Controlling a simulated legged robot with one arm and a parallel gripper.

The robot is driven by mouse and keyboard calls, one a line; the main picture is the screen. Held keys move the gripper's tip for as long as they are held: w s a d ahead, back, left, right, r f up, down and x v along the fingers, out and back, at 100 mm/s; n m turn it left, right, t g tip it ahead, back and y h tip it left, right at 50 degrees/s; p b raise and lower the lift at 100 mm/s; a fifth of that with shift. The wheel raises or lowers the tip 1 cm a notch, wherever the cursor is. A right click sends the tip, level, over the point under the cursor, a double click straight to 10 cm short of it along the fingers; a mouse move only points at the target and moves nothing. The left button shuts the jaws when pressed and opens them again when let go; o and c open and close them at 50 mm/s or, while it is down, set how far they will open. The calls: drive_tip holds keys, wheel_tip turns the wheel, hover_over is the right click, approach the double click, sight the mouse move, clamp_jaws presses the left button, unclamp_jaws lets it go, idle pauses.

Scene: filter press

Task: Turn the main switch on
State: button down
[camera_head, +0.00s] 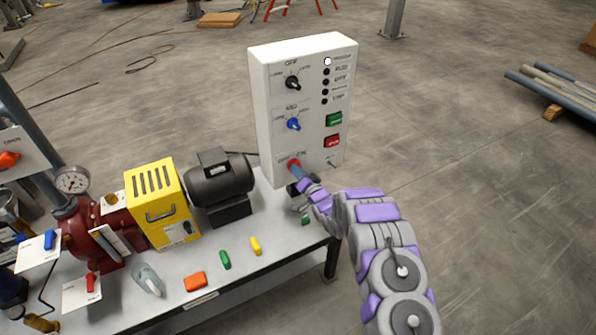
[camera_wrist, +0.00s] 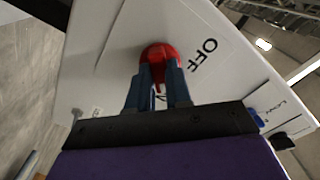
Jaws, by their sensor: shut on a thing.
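The main switch is a red rotary knob (camera_head: 293,163) low on the front of the white control panel (camera_head: 262,110). In the wrist view the red knob (camera_wrist: 160,54) sits between the two blue-grey fingers of my gripper (camera_wrist: 160,88), which is shut on it. The word OFF shows on the panel just right of the knob. In the head view my gripper (camera_head: 297,172) reaches the panel from the lower right and hides part of the knob's surroundings.
Above are a black knob (camera_head: 292,82), a blue knob (camera_head: 293,124), a green button (camera_head: 334,119) and a red button (camera_head: 332,141). A motor (camera_head: 220,180), a yellow box (camera_head: 155,203) and small coloured pieces are on the bench (camera_head: 270,270). The floor to the right is mostly clear.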

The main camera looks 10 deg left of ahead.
drive_tip(key=shift+f, duration=0.15)
drive_tip(key=c, duration=1.2)
unclamp_jaws()
drive_tip(key=shift+o, duration=0.8)
drive_tip(key=v, duration=1.7)
drive_tip(key=shift+d, duration=0.2)
drive_tip(key=shift+s, duration=0.1)
